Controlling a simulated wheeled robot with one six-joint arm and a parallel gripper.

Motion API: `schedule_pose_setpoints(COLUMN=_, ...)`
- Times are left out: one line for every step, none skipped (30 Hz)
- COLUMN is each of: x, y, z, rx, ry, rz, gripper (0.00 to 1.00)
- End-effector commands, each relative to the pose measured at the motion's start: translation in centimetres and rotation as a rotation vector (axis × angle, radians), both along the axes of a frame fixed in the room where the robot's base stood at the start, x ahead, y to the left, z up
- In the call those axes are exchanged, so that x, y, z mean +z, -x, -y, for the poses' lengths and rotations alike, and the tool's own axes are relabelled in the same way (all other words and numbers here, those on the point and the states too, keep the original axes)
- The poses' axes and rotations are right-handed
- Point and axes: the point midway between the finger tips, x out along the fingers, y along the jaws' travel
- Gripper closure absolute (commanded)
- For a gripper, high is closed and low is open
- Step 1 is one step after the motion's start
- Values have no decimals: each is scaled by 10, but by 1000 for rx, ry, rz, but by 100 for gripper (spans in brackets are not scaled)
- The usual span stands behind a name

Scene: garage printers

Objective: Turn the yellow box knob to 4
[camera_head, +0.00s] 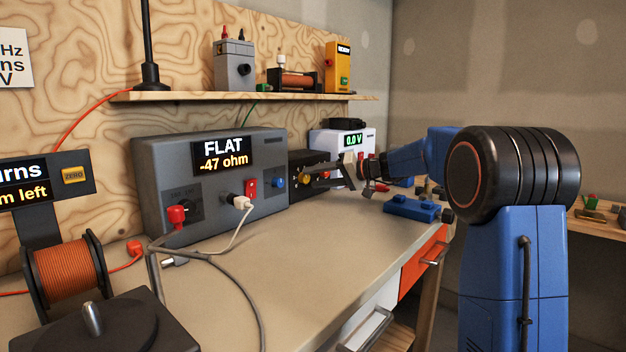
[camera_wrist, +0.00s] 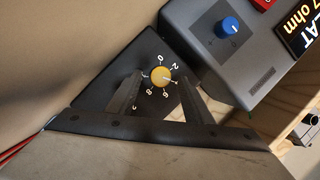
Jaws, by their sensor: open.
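The yellow knob (camera_wrist: 161,77) sits on the face of a black box (camera_wrist: 112,85), ringed by white numbers; 0, 2, 6 and 8 can be read. A light mark on the knob points right, toward a number partly hidden by a finger. My gripper (camera_wrist: 158,83) is open, with one finger on each side of the knob; I cannot tell whether they touch it. In the head view, the black box (camera_head: 309,160) stands between the grey meter and a white unit, and my gripper (camera_head: 308,177) reaches its front from the right.
The grey meter (camera_head: 160,150) reads FLAT, -47 ohm; its blue knob (camera_wrist: 229,28) is close beside the black box. A white unit (camera_head: 328,138) reads 0.0 V. A blue block (camera_head: 411,207) lies near the bench edge. The bench front (camera_head: 290,250) is mostly clear except for cables.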

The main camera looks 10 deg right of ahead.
Motion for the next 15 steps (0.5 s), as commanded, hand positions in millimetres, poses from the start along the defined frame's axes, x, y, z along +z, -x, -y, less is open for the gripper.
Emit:
schedule_pose_setpoints(x=2, y=5, z=7, rx=-2, ry=0, rz=1, gripper=54)
schedule_pose_setpoints(x=4, y=8, z=11, rx=-2, ry=-1, rz=1, gripper=54)
schedule_pose_setpoints(x=6, y=12, z=18, rx=-3, ry=0, rz=1, gripper=54)
schedule_pose_setpoints(x=7, y=16, z=23, rx=-3, ry=0, rz=1, gripper=54)
schedule_pose_setpoints(x=9, y=19, z=27, rx=-3, ry=0, rz=2, gripper=54)
schedule_pose_setpoints(x=10, y=24, z=34, rx=-2, ry=0, rz=1, gripper=54)
schedule_pose_setpoints(x=11, y=28, z=39, rx=-3, ry=1, rz=0, gripper=54)
schedule_pose_setpoints(x=13, y=31, z=43, rx=-3, ry=1, rz=0, gripper=54)
schedule_pose_setpoints(x=14, y=35, z=49, rx=-1, ry=0, rz=0, gripper=54)
schedule_pose_setpoints(x=16, y=39, z=55, rx=-3, ry=1, rz=0, gripper=54)
schedule_pose_setpoints(x=18, y=42, z=59, rx=-3, ry=1, rz=0, gripper=54)
schedule_pose_setpoints(x=20, y=47, z=65, rx=-2, ry=0, rz=1, gripper=54)
schedule_pose_setpoints(x=21, y=50, z=70, rx=-3, ry=0, rz=1, gripper=54)
schedule_pose_setpoints(x=23, y=54, z=75, rx=-3, ry=0, rz=1, gripper=54)
schedule_pose_setpoints(x=24, y=58, z=81, rx=-2, ry=0, rz=1, gripper=54)
